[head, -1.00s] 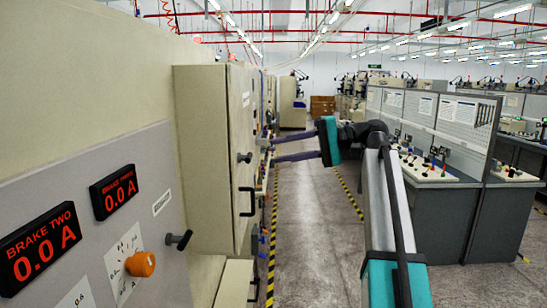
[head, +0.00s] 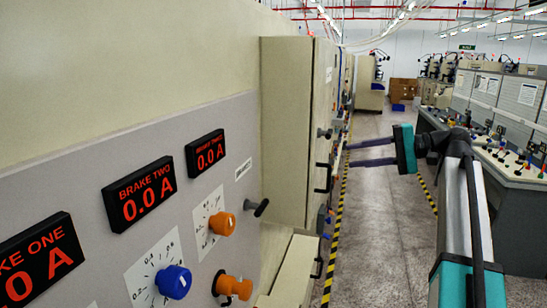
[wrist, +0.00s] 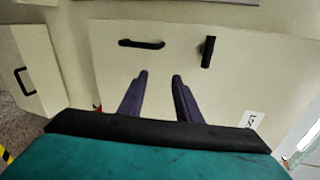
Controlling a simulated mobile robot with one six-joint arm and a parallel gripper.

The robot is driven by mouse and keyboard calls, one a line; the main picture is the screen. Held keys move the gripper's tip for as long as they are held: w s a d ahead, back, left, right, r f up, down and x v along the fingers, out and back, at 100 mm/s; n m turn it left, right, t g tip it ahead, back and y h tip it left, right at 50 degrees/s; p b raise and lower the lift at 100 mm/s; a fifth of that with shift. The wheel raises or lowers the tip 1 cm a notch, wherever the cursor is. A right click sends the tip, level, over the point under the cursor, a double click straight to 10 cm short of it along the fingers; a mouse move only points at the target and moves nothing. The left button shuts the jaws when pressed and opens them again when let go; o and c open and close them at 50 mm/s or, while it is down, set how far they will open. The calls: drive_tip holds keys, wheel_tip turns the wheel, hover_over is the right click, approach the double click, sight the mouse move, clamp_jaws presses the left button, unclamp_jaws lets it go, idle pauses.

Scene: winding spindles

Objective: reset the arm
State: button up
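My gripper (head: 371,154) shows in the head view at the end of my raised arm, over the aisle, with its two long purple fingers pointing left toward the beige cabinet. The fingers stand apart with nothing between them. In the wrist view the gripper (wrist: 159,77) is also open and empty. It faces a cream cabinet door (wrist: 240,70) with a black bar handle (wrist: 141,44) and a black knob (wrist: 208,51). A gap between the fingertips and the door cannot be measured here.
A grey panel (head: 80,205) with red displays, a blue knob (head: 173,281) and orange knobs (head: 222,223) fills the left. The beige cabinet (head: 286,130) juts out beyond it. Workbenches (head: 515,175) line the right. The aisle floor (head: 385,230) between is clear.

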drive_tip(key=a+f+m+g+h+b, duration=0.15)
drive_tip(key=a+f, duration=0.25)
drive_tip(key=f, duration=1.8)
drive_tip(key=a+f+m+g+h+b, duration=0.1)
drive_tip(key=a+f+h, duration=0.2)
drive_tip(key=f, duration=1.8)
drive_tip(key=s+a+f+g+h, duration=0.1)
drive_tip(key=s+f, duration=0.2)
drive_tip(key=f, duration=0.4)
drive_tip(key=s+a+f+g+h, duration=0.1)
drive_tip(key=s+a+f, duration=0.15)
drive_tip(key=f, duration=0.45)
drive_tip(key=s+f+n+g+h+b, duration=0.2)
drive_tip(key=s+f, duration=0.8)
drive_tip(key=f, duration=0.3)
drive_tip(key=s+d+f+n+g+h+b, duration=0.1)
drive_tip(key=s+f+n+g+h, duration=0.1)
drive_tip(key=s+f, duration=0.8)
drive_tip(key=s+d+f+n+g+h+b, duration=0.1)
drive_tip(key=s+f+n+g+h, duration=0.1)
drive_tip(key=s+f, duration=0.8)
drive_tip(key=s+n+h, duration=0.1)
drive_tip(key=s+h, duration=0.1)
drive_tip(key=s, duration=0.6)
drive_tip(key=shift+s+d+f+b, duration=0.25)
drive_tip(key=shift+s+f+b, duration=0.05)
drive_tip(key=shift+s+f, duration=0.1)
